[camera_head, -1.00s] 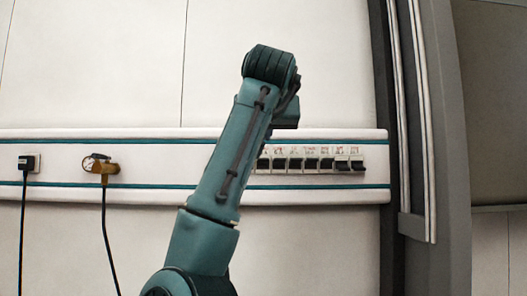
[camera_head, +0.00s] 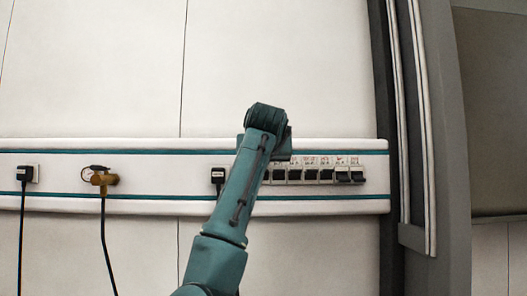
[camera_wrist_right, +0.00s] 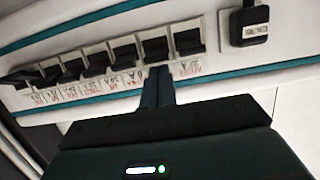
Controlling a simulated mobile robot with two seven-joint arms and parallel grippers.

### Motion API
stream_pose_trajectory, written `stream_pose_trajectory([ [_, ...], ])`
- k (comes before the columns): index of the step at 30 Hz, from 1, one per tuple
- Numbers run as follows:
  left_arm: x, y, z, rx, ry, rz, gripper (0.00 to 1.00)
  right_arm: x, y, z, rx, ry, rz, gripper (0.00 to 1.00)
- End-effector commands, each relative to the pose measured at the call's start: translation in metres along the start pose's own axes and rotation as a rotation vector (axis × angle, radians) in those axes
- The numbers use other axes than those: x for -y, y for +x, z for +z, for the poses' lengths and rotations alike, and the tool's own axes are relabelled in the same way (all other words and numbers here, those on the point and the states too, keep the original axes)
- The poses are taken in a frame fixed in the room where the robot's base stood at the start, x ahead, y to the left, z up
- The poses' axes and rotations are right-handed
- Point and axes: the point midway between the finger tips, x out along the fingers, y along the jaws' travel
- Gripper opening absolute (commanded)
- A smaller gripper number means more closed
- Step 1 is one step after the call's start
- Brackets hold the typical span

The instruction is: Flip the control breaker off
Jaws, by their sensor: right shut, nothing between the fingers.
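A row of black-levered breakers (camera_head: 310,175) sits at the right of the wall rail, partly hidden by my right arm. The two rightmost levers sit differently from the others. In the right wrist view the row (camera_wrist_right: 95,64) appears upside down, with small labels too blurred for me to pick out the control one. My right gripper (camera_wrist_right: 159,72) is shut and empty. Its tips are close to the row, between a breaker (camera_wrist_right: 125,54) and the breaker nearest the plug (camera_wrist_right: 187,38). I cannot tell if they touch. My left gripper is not in view.
A black plug (camera_head: 218,175) sits left of the breakers; it also shows in the right wrist view (camera_wrist_right: 248,25). Further left are a brass gauge fitting (camera_head: 103,179) with a hose and another plug (camera_head: 25,174). A dark frame post (camera_head: 390,120) stands to the right.

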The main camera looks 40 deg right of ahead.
Motion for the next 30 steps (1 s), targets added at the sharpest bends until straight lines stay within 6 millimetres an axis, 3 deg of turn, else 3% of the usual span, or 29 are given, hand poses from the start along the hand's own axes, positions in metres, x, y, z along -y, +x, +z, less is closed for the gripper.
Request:
stream_pose_trajectory([
  [30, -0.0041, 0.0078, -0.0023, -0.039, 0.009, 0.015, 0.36, -0.0001, 0.0026, 0.0069, -0.093, 0.0, 0.001, 0.0],
])
